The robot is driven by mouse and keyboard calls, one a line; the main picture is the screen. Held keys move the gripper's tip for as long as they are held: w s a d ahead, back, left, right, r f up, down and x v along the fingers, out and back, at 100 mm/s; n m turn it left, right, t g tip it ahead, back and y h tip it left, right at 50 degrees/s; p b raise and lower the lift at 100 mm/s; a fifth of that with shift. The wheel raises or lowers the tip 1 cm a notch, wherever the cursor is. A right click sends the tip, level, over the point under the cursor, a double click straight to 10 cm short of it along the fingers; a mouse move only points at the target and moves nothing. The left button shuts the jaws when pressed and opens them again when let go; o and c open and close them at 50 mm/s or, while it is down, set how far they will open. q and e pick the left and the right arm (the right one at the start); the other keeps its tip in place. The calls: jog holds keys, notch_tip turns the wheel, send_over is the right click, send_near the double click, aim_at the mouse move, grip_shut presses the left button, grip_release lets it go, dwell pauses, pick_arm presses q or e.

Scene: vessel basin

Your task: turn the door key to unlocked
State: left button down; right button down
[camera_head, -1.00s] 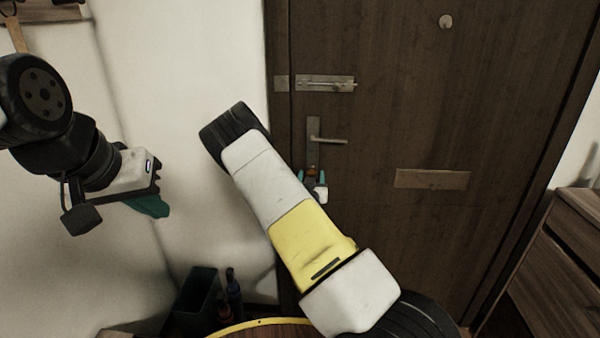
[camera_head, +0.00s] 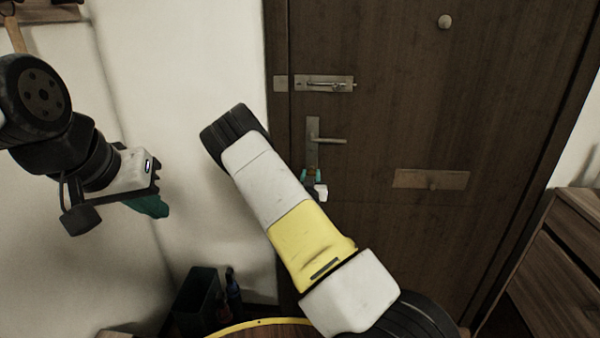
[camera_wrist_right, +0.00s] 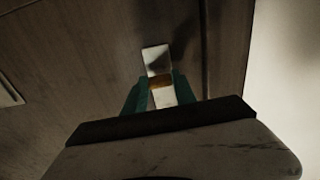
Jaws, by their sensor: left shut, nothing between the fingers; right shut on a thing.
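The door key (camera_wrist_right: 160,82) shows as a small orange-brown piece between the teal fingertips of my right gripper (camera_wrist_right: 161,92) in the right wrist view. The gripper is shut on it, in front of the metal lock plate (camera_wrist_right: 155,56). In the head view the right gripper (camera_head: 313,175) is at the lower end of the handle plate (camera_head: 312,130), below the door handle (camera_head: 330,141). My right arm hides part of the area; the keyhole and the key's exact angle cannot be made out. My left gripper (camera_head: 150,206) is shut and empty, by the wall at the left.
The dark wooden door (camera_head: 390,110) looks closed. It carries a slide bolt (camera_head: 325,84), a round knob (camera_head: 445,21) and a mail-slot plate (camera_head: 430,179). A wooden cabinet (camera_head: 565,250) stands at the right. A dark bin (camera_head: 197,300) and bottles (camera_head: 232,290) stand low at the left.

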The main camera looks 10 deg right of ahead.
jog(key=shift+n, duration=8.7)
jog(key=c, duration=1)
grip_release()
